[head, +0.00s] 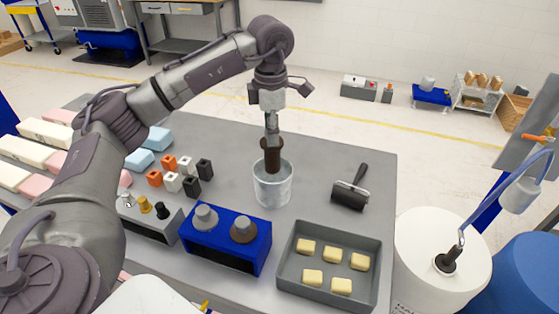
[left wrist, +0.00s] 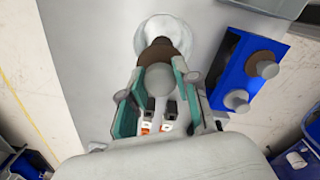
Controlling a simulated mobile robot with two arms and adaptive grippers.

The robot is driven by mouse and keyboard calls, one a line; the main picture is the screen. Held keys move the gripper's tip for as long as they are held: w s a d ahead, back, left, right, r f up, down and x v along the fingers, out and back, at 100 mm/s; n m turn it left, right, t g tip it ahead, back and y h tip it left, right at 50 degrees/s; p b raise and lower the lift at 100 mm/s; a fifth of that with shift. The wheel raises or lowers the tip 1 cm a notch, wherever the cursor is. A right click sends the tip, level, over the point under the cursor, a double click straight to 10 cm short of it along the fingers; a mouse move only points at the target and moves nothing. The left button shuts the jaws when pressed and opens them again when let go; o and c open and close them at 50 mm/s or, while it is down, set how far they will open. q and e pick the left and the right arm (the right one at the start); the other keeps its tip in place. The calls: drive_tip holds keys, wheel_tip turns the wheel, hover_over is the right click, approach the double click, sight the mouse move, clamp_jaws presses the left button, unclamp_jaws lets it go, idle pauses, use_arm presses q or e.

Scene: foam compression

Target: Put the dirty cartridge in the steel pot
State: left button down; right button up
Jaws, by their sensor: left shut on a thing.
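The dirty cartridge (head: 272,154) is a dark brown cylinder, upright in the jaws of my left gripper (head: 271,128). My right gripper is not in view.
A blue block (head: 228,240) with two grey-knobbed pieces, one with a brown base, stands in front of the pot. A grey tray (head: 372,292) of yellow pieces is at the front right. A black roller (head: 350,191) lies right of the pot. Small coloured blocks (head: 178,172) stand left.

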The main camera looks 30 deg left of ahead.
sight(272, 161)
use_arm(q)
drive_tip(key=f+p, duration=0.1)
drive_tip(key=f, duration=0.3)
drive_tip(key=shift+s+f, duration=0.15)
drive_tip(key=shift+s, duration=0.05)
wheel_tip(272, 161, down, 4)
drive_tip(key=shift+w+r+p, duration=0.1)
drive_tip(key=shift+p, duration=0.4)
drive_tip(key=shift+f, duration=0.35)
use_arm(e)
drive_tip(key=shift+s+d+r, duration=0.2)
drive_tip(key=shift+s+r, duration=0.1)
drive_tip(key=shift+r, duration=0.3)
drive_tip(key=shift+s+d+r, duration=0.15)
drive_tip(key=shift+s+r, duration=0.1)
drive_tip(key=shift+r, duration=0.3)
use_arm(q)
drive_tip(key=c, duration=0.8)
unclamp_jaws()
drive_tip(key=shift+c, duration=0.2)
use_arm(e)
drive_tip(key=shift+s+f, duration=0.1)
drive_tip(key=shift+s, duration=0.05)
